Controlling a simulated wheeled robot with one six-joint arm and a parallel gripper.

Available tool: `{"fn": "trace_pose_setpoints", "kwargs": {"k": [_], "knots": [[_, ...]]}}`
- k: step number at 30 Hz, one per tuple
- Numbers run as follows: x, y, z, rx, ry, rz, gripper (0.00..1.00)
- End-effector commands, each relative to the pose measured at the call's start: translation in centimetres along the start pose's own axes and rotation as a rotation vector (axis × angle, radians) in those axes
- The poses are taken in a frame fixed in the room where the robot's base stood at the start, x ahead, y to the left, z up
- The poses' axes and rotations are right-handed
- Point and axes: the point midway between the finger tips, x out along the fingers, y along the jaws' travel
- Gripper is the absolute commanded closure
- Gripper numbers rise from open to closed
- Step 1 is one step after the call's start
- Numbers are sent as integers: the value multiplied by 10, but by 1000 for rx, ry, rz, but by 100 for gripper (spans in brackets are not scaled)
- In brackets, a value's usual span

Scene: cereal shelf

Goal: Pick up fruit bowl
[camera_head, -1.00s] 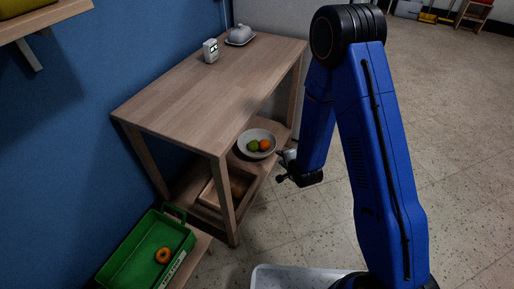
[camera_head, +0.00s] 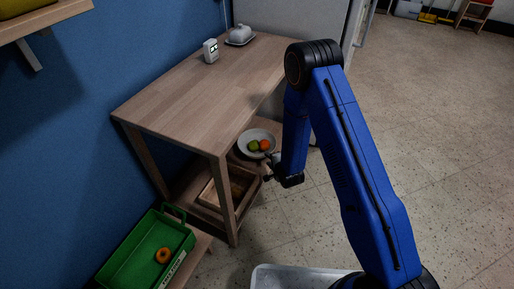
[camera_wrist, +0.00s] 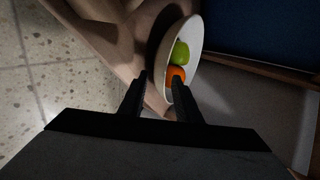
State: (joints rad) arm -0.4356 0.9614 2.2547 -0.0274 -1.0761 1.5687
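The fruit bowl (camera_head: 246,139) is white and stands on the lower shelf (camera_head: 269,127) of the wooden table. It holds a green fruit (camera_head: 254,146) and an orange fruit (camera_head: 264,145). In the wrist view the bowl (camera_wrist: 191,41) lies just beyond my gripper (camera_wrist: 157,85), with the green fruit (camera_wrist: 180,53) and the orange fruit (camera_wrist: 176,74) inside. My gripper's two fingers are apart with nothing held between them. The right fingertip overlaps the bowl's near edge in the picture; I cannot tell whether they touch. In the head view my gripper (camera_head: 268,168) is beside the bowl's right side.
The tabletop (camera_head: 205,85) is above the bowl, carrying a small white device (camera_head: 211,51) and a covered dish (camera_head: 240,35). A green crate (camera_head: 140,262) with an orange fruit (camera_head: 163,255) stands at the lower left. Floor to the right is clear.

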Motion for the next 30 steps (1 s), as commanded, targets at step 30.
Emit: {"fn": "trace_pose_setpoints", "kwargs": {"k": [30], "knots": [[71, 6, 6, 0, 0, 1, 72]]}}
